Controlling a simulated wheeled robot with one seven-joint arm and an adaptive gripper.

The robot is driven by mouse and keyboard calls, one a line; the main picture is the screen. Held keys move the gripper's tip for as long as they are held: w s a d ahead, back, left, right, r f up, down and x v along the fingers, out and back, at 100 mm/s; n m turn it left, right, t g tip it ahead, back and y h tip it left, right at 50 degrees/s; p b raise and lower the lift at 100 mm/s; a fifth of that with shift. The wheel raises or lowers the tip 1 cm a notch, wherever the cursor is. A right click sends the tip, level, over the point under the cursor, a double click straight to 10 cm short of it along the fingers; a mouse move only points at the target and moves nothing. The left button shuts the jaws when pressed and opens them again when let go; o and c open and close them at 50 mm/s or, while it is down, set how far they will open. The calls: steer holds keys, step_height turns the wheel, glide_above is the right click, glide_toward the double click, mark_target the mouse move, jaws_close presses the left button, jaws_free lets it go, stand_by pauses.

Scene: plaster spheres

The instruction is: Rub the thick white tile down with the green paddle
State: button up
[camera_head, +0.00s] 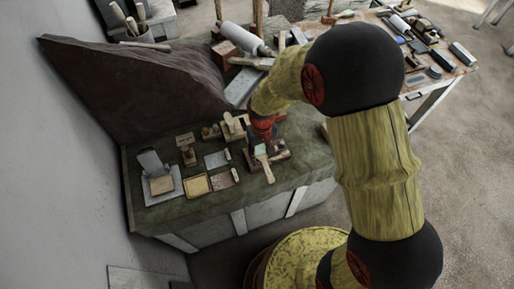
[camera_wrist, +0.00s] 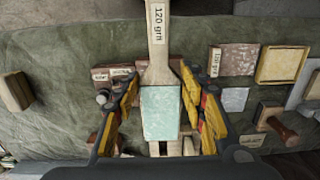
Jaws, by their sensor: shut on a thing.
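In the head view my gripper (camera_head: 262,130) is over a dark reddish wooden rack (camera_head: 281,153). I cannot tell whether the paddle touches the rack. A thick pale tile (camera_head: 161,185), which looks like the thick white one, lies on a light board at the bench's left end. The wrist view shows only its edge.
Between rack and pale tile lie a yellow-framed tile (camera_head: 197,186), a reddish tile (camera_head: 222,180), a thin grey-white tile (camera_head: 216,160) and a wooden handled block (camera_head: 187,154). A grey plate (camera_head: 150,161) stands behind the pale tile. The bench's front strip is mostly clear.

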mark_target(265, 165)
steer(key=shift+w, duration=0.2)
steer(key=shift+s+d+r, duration=0.1)
steer(key=shift+s+d, duration=0.1)
steer(key=shift+s, duration=0.75)
steer(key=shift+s+d, duration=0.15)
steer(key=shift+s, duration=0.45)
steer(key=shift+s+d, duration=0.15)
steer(key=shift+s, duration=0.45)
steer(key=shift+w, duration=0.15)
steer(key=shift+w+a+r+p, duration=0.15)
steer(key=shift+w+r+p, duration=0.15)
steer(key=shift+w, duration=0.2)
steer(key=shift+w+a+r+p, duration=0.15)
steer(key=shift+w+r+p, duration=0.15)
steer(key=shift+w, duration=0.2)
